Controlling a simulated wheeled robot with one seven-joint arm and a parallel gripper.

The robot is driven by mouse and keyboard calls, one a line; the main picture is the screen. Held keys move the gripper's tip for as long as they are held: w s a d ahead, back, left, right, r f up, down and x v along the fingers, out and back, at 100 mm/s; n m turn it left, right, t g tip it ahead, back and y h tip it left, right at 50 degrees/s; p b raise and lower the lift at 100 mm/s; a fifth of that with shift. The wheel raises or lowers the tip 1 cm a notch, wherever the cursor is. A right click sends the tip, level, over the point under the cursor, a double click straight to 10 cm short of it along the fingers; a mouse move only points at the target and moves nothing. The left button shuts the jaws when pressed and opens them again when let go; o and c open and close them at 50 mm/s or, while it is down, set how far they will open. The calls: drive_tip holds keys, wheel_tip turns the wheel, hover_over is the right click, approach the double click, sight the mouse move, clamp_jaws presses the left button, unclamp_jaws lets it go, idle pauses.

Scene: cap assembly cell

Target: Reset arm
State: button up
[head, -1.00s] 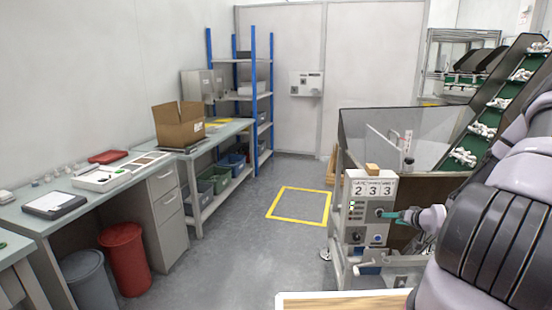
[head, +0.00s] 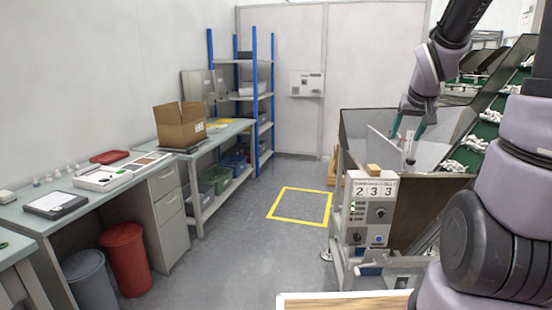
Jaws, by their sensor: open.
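My gripper (head: 402,136) is at the upper right of the head view, with its fingers pointing down. It is open, with no object visible between the fingers. It hangs in front of the grey hopper of the cap machine (head: 372,196), above the machine's control box. My arm fills the right side of the view and hides part of the machine and its conveyor. The control box shows the number 233 and has dark knobs and a blue button.
A green-belted conveyor (head: 470,150) with white parts rises at the right. A workbench (head: 215,136) with a cardboard box (head: 180,125) stands at the left, with red (head: 124,258) and grey bins nearby. A yellow floor square (head: 300,205) lies on clear floor in the middle.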

drive_tip(key=s+a+r+y, duration=0.1)
drive_tip(key=s+a+r, duration=0.2)
drive_tip(key=s, duration=0.3)
drive_tip(key=s+a+r+y, duration=0.1)
drive_tip(key=s+a+r, duration=0.3)
drive_tip(key=s, duration=0.2)
drive_tip(key=s+a+r+m+y, duration=0.1)
drive_tip(key=s+a+r, duration=0.2)
drive_tip(key=s, duration=0.3)
drive_tip(key=shift+s+a+r+y, duration=0.35)
drive_tip(key=shift+a+r+y, duration=0.05)
drive_tip(key=shift+a, duration=0.35)
idle(5.5)
